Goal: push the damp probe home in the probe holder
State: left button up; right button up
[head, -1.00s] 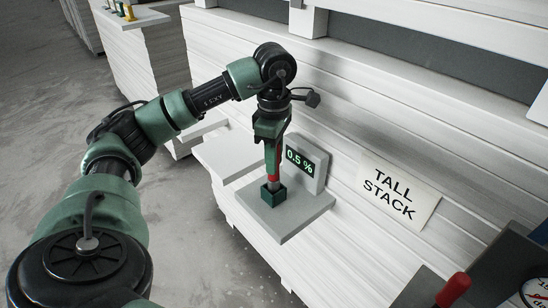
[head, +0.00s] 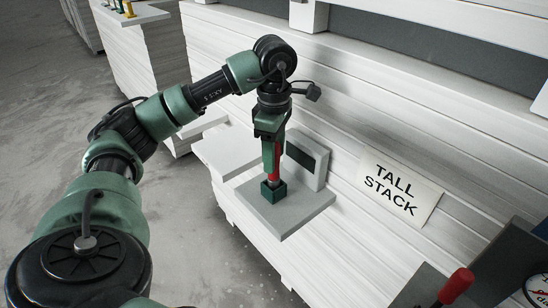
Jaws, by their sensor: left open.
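The damp probe (head: 276,172), red with a grey lower end, stands upright with its lower end in the dark green probe holder (head: 272,194). The holder sits on a grey plate (head: 300,212) that juts from the tall stack. My left gripper (head: 271,161) points down at the probe, with its fingers open beside the red body. The fingers hide part of the probe, and I cannot tell whether they touch it. Behind the probe, a grey display box (head: 306,160) has a dark, blank screen. My right gripper is not in view.
A "TALL STACK" sign (head: 398,189) is on the stack of white boards (head: 400,120). A red handle (head: 456,286) and a round gauge (head: 538,291) are at the lower right. Another board stack (head: 148,85) stands at the back left. Floor is clear at left.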

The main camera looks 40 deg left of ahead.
pick_arm(q)
notch_tip(320, 180, up, 7)
jog(key=shift+f+p, duration=0.15)
jog(key=shift+p, duration=0.45)
